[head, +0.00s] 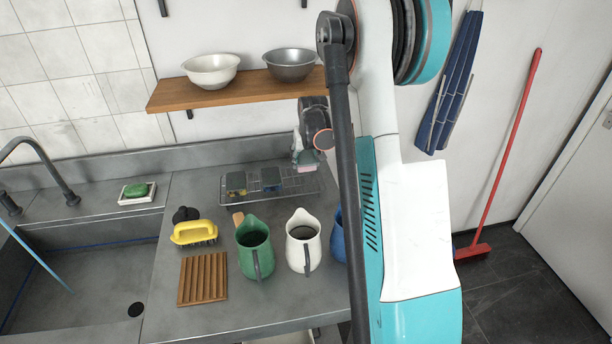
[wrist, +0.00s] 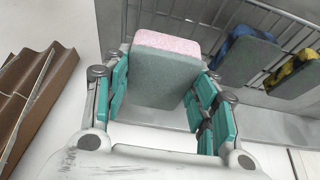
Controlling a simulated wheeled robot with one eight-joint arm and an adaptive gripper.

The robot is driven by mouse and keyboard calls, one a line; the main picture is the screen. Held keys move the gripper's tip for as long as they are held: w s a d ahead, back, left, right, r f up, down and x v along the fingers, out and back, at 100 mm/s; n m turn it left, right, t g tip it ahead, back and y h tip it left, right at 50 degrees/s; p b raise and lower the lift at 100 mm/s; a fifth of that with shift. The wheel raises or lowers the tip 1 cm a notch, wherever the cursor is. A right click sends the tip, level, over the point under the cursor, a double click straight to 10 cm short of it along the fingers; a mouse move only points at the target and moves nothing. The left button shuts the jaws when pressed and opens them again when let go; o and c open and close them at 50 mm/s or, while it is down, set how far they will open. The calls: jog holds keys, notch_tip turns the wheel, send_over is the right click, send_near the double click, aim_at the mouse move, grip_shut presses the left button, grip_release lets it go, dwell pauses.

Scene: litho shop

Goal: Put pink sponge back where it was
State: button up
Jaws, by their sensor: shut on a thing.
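My gripper (head: 308,148) is shut on the pink sponge (head: 307,168), a block with a pink layer and a grey-green layer. In the wrist view the pink sponge (wrist: 160,72) sits between the teal finger pads of my gripper (wrist: 165,100), pink layer toward the top of the picture. In the head view it shows at the right end of the wire rack (head: 222,202). I cannot tell whether it touches the rack. Two other sponges stand in the rack: a dark one with yellow (head: 236,183) and a blue one (head: 271,179).
In front of the rack stand a green jug (head: 253,247), a white jug (head: 303,242) and a partly hidden blue jug (head: 338,236). A yellow brush (head: 194,232) and a slatted wooden board (head: 203,279) lie left. A wooden shelf (head: 235,88) with two bowls hangs above.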

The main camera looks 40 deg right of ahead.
jog(key=shift+f+b, duration=0.5)
jog(key=shift+f, duration=2.6)
jog(key=shift+f, duration=0.15)
jog(key=o, duration=1.2)
jog(key=shift+s+r, duration=0.1)
jog(key=shift+r, duration=0.4)
jog(key=p+v, duration=0.2)
jog(key=v, duration=0.9)
jog(key=shift+r, duration=0.15)
